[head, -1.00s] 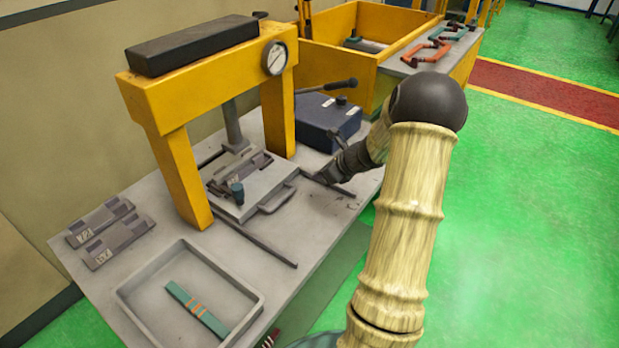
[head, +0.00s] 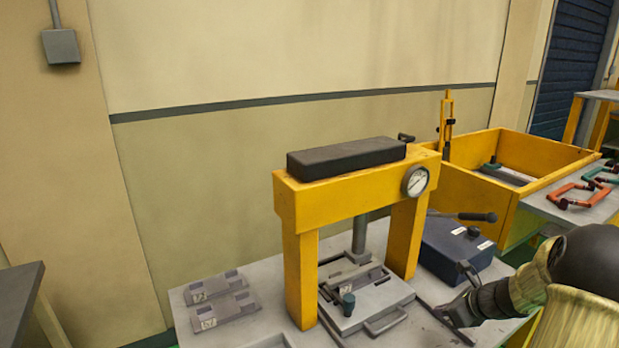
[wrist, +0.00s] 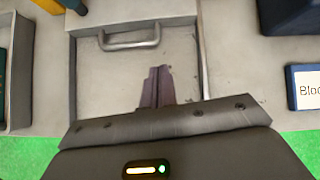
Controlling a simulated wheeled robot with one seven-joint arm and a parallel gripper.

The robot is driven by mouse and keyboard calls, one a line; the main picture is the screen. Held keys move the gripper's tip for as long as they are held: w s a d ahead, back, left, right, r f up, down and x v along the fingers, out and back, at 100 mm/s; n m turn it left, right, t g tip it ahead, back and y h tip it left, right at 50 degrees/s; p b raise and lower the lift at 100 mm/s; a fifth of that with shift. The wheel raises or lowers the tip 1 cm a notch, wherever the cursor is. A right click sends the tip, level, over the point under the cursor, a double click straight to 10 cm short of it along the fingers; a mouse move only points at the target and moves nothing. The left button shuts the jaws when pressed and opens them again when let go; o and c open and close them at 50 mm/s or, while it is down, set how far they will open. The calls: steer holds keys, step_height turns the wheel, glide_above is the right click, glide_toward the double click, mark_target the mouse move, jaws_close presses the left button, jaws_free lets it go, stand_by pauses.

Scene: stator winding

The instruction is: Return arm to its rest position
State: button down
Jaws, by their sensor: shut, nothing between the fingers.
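My gripper (head: 442,312) is at the lower right in the head view, beside the yellow press and above the grey bench. In the wrist view my gripper's fingers (wrist: 157,72) are together with nothing between them. Below them is a light grey plate (wrist: 105,80) with a metal handle (wrist: 130,40). My pale, ribbed arm fills the lower right corner of the head view, mostly cut off by the frame edge.
The yellow press (head: 300,260) with its gauge (head: 416,181) stands left of my gripper. A blue box (head: 455,248) with a lever is just behind it. A yellow crate (head: 490,213) stands farther back. Two grey fixture blocks (head: 215,287) lie at left.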

steer(key=s+a+r+n+g+h+p, duration=0.2)
steer(key=s+a+r+n+p, duration=0.3)
steer(key=n, duration=0.9)
steer(key=s+a+r+n+g+h+p, duration=0.2)
steer(key=s+a+r+n+p, duration=0.3)
steer(key=s+a+n, duration=0.8)
steer(key=a+r+n, duration=0.2)
steer(key=a+r, duration=0.1)
steer(key=a, duration=0.1)
steer(key=shift+s+a+r+n+g, duration=0.3)
steer(key=shift+s+a+r+g, duration=0.05)
steer(key=shift+g, duration=0.05)
